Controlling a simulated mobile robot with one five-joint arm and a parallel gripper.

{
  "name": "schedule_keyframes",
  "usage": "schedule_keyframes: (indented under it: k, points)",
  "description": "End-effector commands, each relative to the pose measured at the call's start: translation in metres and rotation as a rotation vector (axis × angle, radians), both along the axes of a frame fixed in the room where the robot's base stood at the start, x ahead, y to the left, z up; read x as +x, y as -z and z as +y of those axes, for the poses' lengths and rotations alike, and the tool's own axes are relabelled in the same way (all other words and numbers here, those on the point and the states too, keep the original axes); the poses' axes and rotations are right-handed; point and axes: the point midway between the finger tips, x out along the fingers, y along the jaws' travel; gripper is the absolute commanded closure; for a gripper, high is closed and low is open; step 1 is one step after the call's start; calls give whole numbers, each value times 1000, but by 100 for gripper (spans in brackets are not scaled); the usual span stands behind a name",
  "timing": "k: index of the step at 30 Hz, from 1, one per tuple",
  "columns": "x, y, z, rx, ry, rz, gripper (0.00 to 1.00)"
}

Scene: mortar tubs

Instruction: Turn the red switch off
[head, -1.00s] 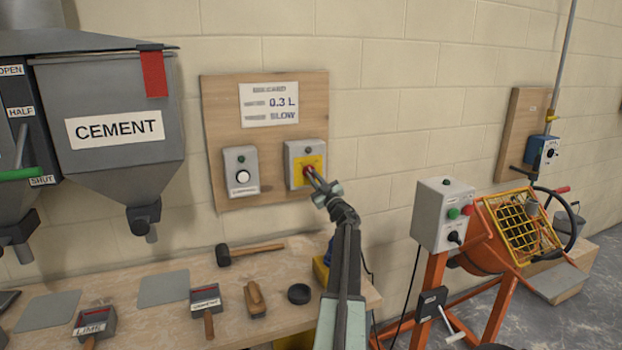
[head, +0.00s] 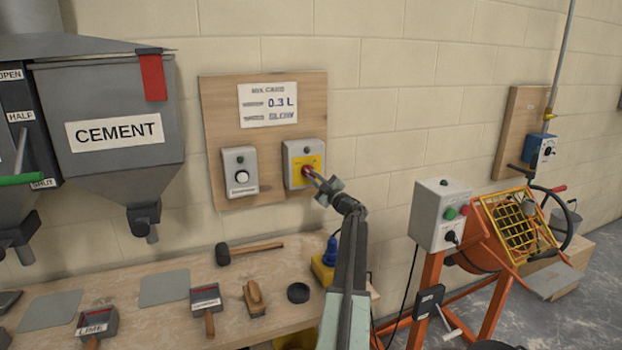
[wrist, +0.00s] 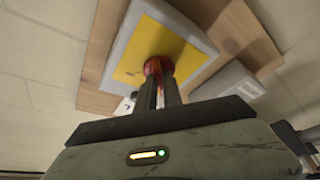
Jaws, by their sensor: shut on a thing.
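The red switch (head: 306,171) sits on the yellow plate of a grey box (head: 292,150) on the wooden wall board. My gripper (head: 311,175) reaches up to it from the lower right, with its fingertips at the switch. In the wrist view the red switch (wrist: 158,66) stands out from the yellow plate (wrist: 150,45). My gripper's fingers (wrist: 158,88) are shut on it and hide part of it. I cannot read the switch's position from these frames.
A mix card (head: 267,104) hangs above. The workbench (head: 230,285) below holds a mallet (head: 250,251) and several tools. An orange mixer (head: 480,255) stands at right.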

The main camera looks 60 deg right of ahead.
Motion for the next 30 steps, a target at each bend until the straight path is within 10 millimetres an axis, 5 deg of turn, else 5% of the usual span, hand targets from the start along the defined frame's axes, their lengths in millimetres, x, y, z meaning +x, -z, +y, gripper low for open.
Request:
schedule_keyframes:
  k: [6,7,9,20,30]
  points:
    - [1,1,2,-3,-3,3,100]
    - [1,1,2,-3,-3,3,84]
    - [1,1,1,-3,-2,3,67]
    - [-2,2,2,-1,0,1,67]
    - [-52,19,22,-1,1,2,67]
